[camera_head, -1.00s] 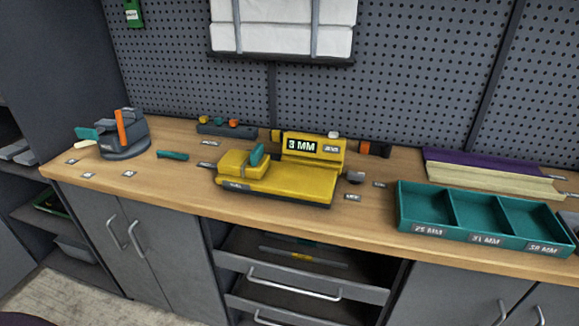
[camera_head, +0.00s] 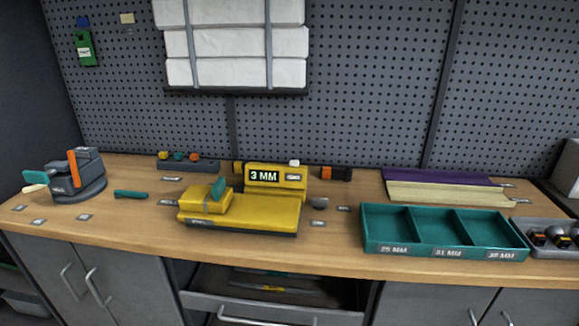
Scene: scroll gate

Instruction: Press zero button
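A yellow measuring device (camera_head: 250,217) sits on the wooden bench near the middle of the head view. Its display (camera_head: 264,176) reads 3 MM. A small whitish label (camera_head: 293,177) is on the same face, right of the display; its text is too small to read surely. A small white knob or button (camera_head: 294,162) shows on top of the housing at the right. A teal lever (camera_head: 219,188) stands on the yellow sliding block at the left. I cannot tell which part is the zero button. Neither of my grippers is in view.
A teal three-compartment tray (camera_head: 445,252) labelled 25, 31 and 38 MM stands right of the device. A grey vise-like tool (camera_head: 76,178) stands at the left. Purple and cream strips (camera_head: 445,192) lie behind the tray. A grey tray (camera_head: 548,236) is at the far right. The bench front is mostly clear.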

